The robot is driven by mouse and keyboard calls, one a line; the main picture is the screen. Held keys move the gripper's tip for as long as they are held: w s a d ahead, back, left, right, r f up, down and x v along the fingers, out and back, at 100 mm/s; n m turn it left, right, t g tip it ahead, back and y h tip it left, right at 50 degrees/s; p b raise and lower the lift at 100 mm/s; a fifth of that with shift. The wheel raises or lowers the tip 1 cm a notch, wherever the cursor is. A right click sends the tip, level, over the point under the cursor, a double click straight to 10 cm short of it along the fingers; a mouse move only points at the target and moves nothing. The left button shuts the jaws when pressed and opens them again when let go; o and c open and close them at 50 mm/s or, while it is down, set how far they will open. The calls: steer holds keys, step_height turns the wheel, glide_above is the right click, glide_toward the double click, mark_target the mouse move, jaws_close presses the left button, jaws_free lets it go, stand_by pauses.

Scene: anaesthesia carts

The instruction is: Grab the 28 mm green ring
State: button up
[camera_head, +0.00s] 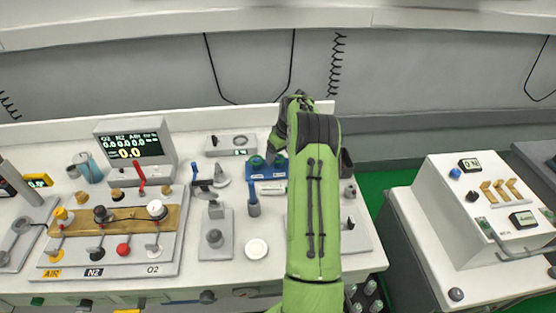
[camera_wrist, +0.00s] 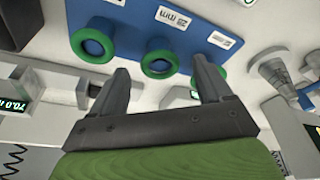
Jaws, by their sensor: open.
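A blue board (camera_wrist: 135,38) carries three green rings in the wrist view. The 28 mm green ring (camera_wrist: 147,67) is the middle one, beside a label that seems to read 28 mm. A larger green ring (camera_wrist: 78,50) is to its left; a smaller one (camera_wrist: 222,70) is to its right, partly behind a finger. My gripper (camera_wrist: 163,68) is open and empty, with the middle ring appearing between its fingertips; I cannot tell the remaining distance. In the head view the blue board (camera_head: 270,174) shows beside my arm, and my fingertips are hidden.
The white bench holds a monitor (camera_head: 134,143), a valve panel with a wooden strip (camera_head: 125,219), a grey post block (camera_head: 213,238) and a white disc (camera_head: 256,249). In the wrist view a grey stepped fitting (camera_wrist: 271,72) stands right of the board. A separate white console (camera_head: 487,220) is at right.

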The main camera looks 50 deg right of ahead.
steer(key=shift+w+f, duration=0.15)
steer(key=shift+f, duration=0.25)
steer(key=shift+r, duration=0.1)
steer(key=shift+c, duration=0.3)
steer(key=c, duration=1)
